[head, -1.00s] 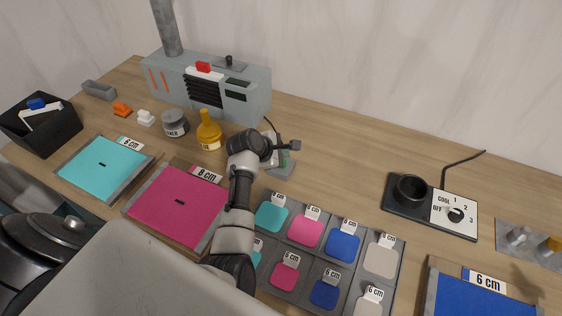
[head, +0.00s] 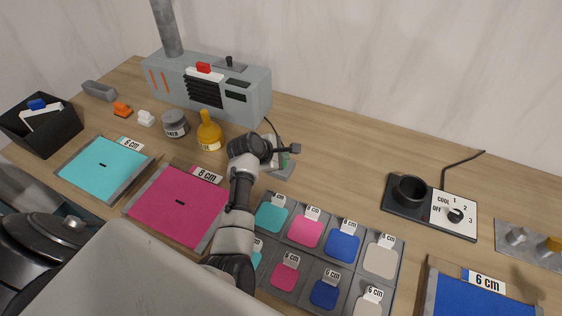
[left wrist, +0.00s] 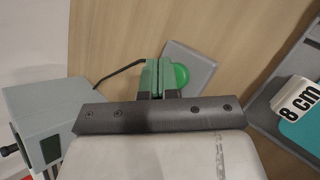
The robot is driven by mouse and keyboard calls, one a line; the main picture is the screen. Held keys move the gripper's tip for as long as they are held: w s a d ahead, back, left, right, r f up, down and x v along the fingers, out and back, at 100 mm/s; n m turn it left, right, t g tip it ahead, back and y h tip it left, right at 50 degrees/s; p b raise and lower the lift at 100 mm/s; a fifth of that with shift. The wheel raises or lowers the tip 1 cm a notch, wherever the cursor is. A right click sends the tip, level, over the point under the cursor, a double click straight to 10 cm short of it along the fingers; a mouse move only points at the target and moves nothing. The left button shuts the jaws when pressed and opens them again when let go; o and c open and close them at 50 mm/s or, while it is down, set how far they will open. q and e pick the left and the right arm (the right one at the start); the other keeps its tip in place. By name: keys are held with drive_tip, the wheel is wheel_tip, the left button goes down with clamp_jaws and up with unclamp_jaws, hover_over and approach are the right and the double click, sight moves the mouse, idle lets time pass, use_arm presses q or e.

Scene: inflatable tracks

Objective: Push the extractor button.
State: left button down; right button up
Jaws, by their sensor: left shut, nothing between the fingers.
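The extractor button is a round green button (left wrist: 181,75) on a grey plate (left wrist: 205,68) in the left wrist view. In the head view the plate (head: 284,173) lies on the table right of the grey extractor box (head: 255,103), mostly hidden by my left wrist. My left gripper (left wrist: 158,64) is shut and empty, its green fingers side by side. The fingers cover the left part of the button in the left wrist view. I cannot tell whether they touch it. In the head view the left gripper (head: 282,160) is over the plate. My right gripper is not in view.
A yellow bottle (head: 208,133) and a grey jar (head: 175,125) stand left of my wrist. A tray of coloured swatches (head: 300,250) lies in front, right of my forearm. A dial unit (head: 455,213) with a black cup holder is at right. Between is bare table.

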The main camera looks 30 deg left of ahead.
use_arm(q)
drive_tip(key=shift+f, duration=0.5)
idle(0.7)
drive_tip(key=shift+r, duration=0.1)
drive_tip(key=shift+r+p, duration=0.85)
drive_tip(key=shift+p, duration=0.3)
wheel_tip(320, 180, up, 6)
drive_tip(key=p, duration=0.7)
